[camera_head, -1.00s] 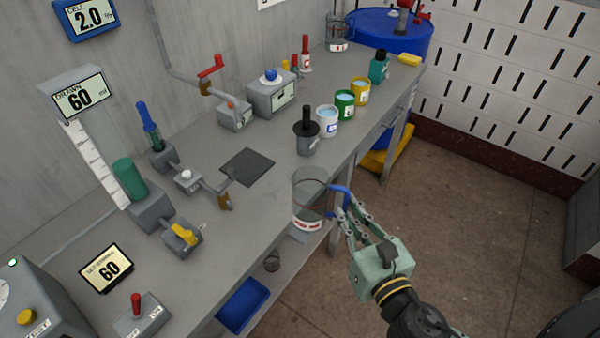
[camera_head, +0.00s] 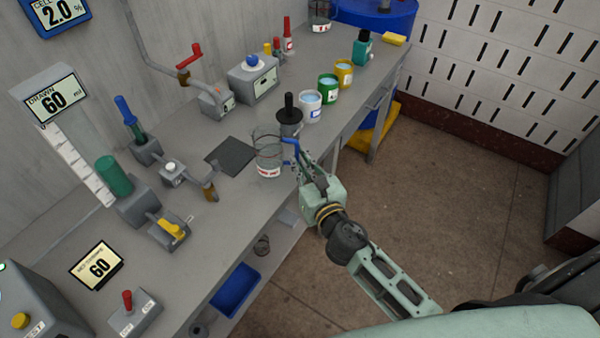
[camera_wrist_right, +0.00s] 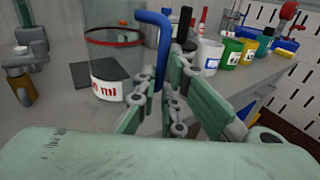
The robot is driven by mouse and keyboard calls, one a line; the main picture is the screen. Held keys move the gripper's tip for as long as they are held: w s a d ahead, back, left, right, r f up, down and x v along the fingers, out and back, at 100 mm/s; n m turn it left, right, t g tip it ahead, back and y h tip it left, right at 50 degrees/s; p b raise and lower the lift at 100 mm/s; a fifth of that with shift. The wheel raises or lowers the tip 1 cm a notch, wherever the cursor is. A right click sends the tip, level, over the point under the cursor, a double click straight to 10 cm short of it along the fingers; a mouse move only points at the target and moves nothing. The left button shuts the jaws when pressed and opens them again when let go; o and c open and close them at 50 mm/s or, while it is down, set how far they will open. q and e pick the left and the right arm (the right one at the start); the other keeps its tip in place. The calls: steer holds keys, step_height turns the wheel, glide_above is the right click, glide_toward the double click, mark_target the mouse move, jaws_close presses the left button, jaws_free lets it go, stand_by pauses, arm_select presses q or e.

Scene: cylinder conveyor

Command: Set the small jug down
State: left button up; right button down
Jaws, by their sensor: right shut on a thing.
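The small jug (camera_head: 268,158) is clear, with a red and white label and a blue handle. It is upright over the bench (camera_head: 217,228), just right of the dark square mat (camera_head: 230,156). I cannot tell whether its base touches the bench. My right gripper (camera_head: 299,165) is shut on the blue handle, on the jug's right side. In the right wrist view the jug (camera_wrist_right: 112,55) stands left of the fingers (camera_wrist_right: 167,88), with the mat (camera_wrist_right: 90,76) seen behind and through it. My left gripper is not in view.
A grey pot with a black knob (camera_head: 290,115) is close behind the jug. White (camera_head: 309,105), green (camera_head: 328,87) and yellow (camera_head: 344,73) cups stand further back. A tap (camera_head: 208,188) is left of the mat. The bench's front edge runs just below the jug.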

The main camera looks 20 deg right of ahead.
step_height(320, 180, down, 4)
steer(key=shift+r+b, duration=0.2)
steer(key=shift+b, duration=0.55)
steer(key=shift+f, duration=0.1)
steer(key=c, duration=2.3)
jaws_free()
steer(key=shift+f, duration=0.1)
steer(key=o, duration=0.4)
steer(key=shift+o, duration=0.2)
